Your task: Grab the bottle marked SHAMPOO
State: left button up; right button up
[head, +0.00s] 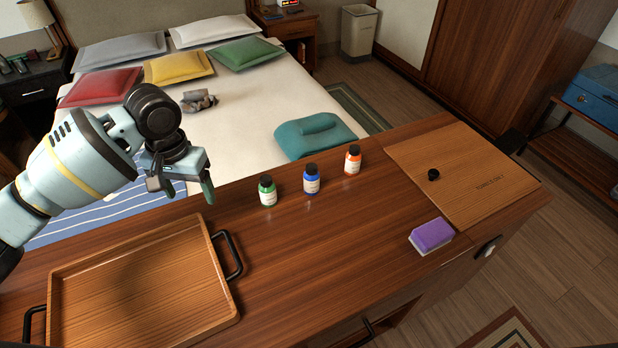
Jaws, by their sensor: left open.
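Three small bottles with dark caps and white labels stand upright in a slanting row on the wooden counter. They are a green bottle (267,191), a blue bottle (311,180) and an orange bottle (352,161). The label print is too small to read, so I cannot tell which one is marked SHAMPOO. My left gripper (181,190) is open and empty. It hangs to the left of the green bottle, apart from it, with its fingers pointing down near the counter's far edge. My right gripper is not in view.
A wooden tray (213,262) with black handles lies front left. A purple sponge (432,235) sits front right. A board (465,200) with printed text carries a small black cap-like object (433,174). The counter between tray and sponge is clear. A bed stands behind.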

aim_at(311, 175)
jog(key=k+l, duration=0.65)
jog(key=k, duration=0.25)
